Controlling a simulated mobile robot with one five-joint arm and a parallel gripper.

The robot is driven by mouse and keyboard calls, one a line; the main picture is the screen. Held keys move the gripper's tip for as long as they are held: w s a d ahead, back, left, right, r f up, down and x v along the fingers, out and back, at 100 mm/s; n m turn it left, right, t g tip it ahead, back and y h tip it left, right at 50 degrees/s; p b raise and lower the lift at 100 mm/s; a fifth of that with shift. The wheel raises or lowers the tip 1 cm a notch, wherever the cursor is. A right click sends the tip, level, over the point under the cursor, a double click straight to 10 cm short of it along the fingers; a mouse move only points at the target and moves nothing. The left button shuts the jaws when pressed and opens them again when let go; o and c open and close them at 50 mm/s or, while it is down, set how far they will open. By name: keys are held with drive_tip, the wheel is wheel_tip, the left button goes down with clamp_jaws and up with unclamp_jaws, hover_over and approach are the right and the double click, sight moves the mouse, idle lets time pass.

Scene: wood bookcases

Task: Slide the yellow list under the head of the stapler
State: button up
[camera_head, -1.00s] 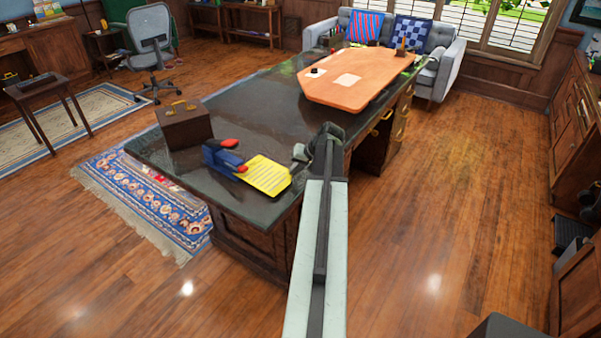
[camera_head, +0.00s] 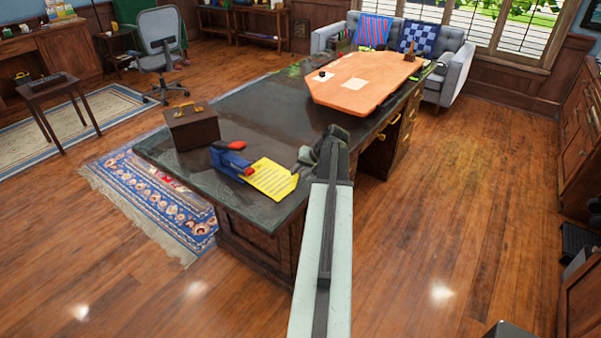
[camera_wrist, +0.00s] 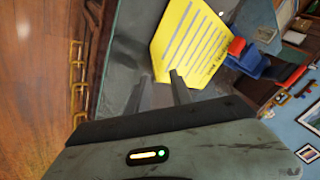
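The yellow list (camera_head: 271,179) lies near the front corner of the dark desk, with dark lines across it. The stapler (camera_head: 231,160), blue with red ends, stands at the list's left edge. I cannot tell whether any of the list is under its head. My gripper (camera_head: 301,160) is just right of the list's right corner. In the wrist view, the two fingers (camera_wrist: 160,82) are apart, with the near corner of the list (camera_wrist: 190,42) at or just beyond the fingertips. The stapler (camera_wrist: 250,60) shows beyond the list, to the right. Contact is unclear.
A brown box (camera_head: 191,127) with a yellow handle stands on the desk, left of the stapler. An orange board (camera_head: 365,88) covers the desk's far part. The dark desk top (camera_head: 255,120) between them is clear. Open wood floor lies right of the desk.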

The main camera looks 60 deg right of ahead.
drive_tip(key=shift+r, duration=0.1)
drive_tip(key=p+v, duration=0.6)
drive_tip(key=v, duration=0.1)
drive_tip(key=shift+s+r, duration=0.25)
